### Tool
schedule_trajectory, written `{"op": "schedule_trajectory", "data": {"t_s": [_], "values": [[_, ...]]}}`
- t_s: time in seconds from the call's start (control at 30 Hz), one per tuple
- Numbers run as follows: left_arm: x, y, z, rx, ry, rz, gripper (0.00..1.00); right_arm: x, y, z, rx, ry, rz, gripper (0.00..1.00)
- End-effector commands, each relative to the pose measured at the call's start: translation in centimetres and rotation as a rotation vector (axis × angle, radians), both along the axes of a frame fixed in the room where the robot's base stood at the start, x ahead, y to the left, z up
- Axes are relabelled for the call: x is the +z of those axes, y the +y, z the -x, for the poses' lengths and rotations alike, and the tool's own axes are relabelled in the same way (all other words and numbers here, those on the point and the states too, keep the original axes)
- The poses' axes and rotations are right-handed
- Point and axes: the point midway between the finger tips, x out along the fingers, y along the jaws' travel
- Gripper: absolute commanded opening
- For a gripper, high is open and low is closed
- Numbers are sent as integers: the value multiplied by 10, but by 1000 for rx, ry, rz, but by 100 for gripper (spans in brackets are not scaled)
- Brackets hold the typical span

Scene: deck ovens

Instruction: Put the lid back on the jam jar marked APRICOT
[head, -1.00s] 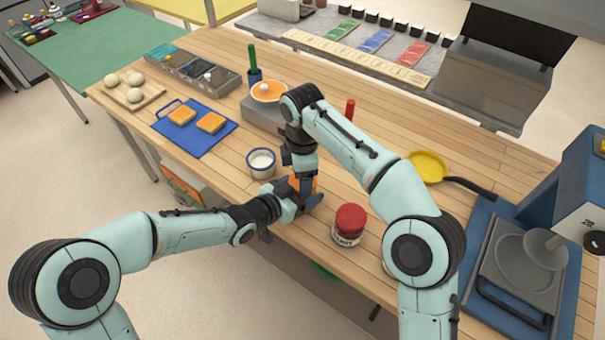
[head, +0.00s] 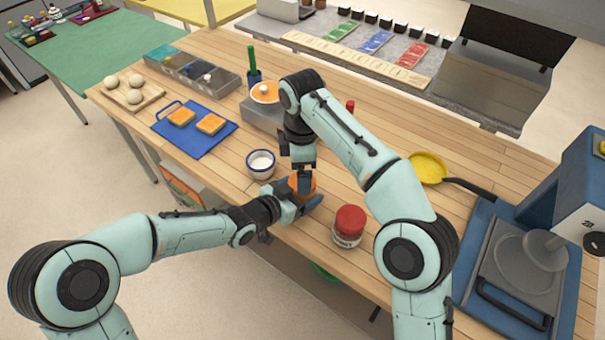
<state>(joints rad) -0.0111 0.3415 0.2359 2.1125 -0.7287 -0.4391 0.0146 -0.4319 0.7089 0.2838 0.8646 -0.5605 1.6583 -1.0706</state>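An orange jar or lid (head: 294,181) shows partly between my two grippers near the table's front edge. My grippers hide most of it, and no label can be read on it. My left gripper (head: 297,203) is low at its front side, close against it. My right gripper (head: 305,184) points down from above, its fingers in front of the orange surface. Whether either gripper is closed on it is hidden. A glass jar with a red lid (head: 349,222) stands upright to the right; its label is too small to read.
A white cup with a blue rim (head: 261,164) stands just left of the grippers. A blue board with toast (head: 215,146) and a bowl of orange food (head: 265,92) on a grey block are farther back. A yellow pan (head: 428,168) and blue machine (head: 570,210) stand right.

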Motion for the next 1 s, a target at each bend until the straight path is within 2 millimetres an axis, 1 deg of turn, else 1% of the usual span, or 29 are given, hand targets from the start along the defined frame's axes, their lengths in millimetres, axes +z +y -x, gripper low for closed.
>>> {"op": "schedule_trajectory", "data": {"t_s": [0.1, 0.17, 0.37, 0.43, 0.57, 0.6, 0.63, 0.67, 0.87, 1.0], "values": [[1, -1, 0, -1, -1, 0, 0, 10, 0, -1, 0, -1, 1, 94], [1, -1, 0, -1, -1, 0, 0, 13, 0, 0, 0, 1, 2, 94], [1, -1, 0, -1, -1, 0, 0, 13, -1, 0, -1, 1, 3, 94], [1, -1, 0, -2, -1, 1, 0, 13, -1, 0, -1, 0, 3, 100], [1, -1, 0, -2, -1, 1, 0, 13, -1, -1, -1, 0, 3, 100], [1, -1, 0, -2, -1, 1, 86, 13, -1, -1, -1, 0, 3, 100], [1, -1, 0, -2, -1, 1, 96, 13, -1, -1, -1, 0, 3, 100], [1, -1, 0, -2, -1, 1, 100, 13, -1, -1, -1, 0, 3, 100], [0, 0, 1, -1, -1, 0, 100, 13, -1, -1, -1, 0, 3, 100], [4, 5, 5, -1, -2, -1, 100, 14, -1, -1, -1, -1, 3, 100]]}}
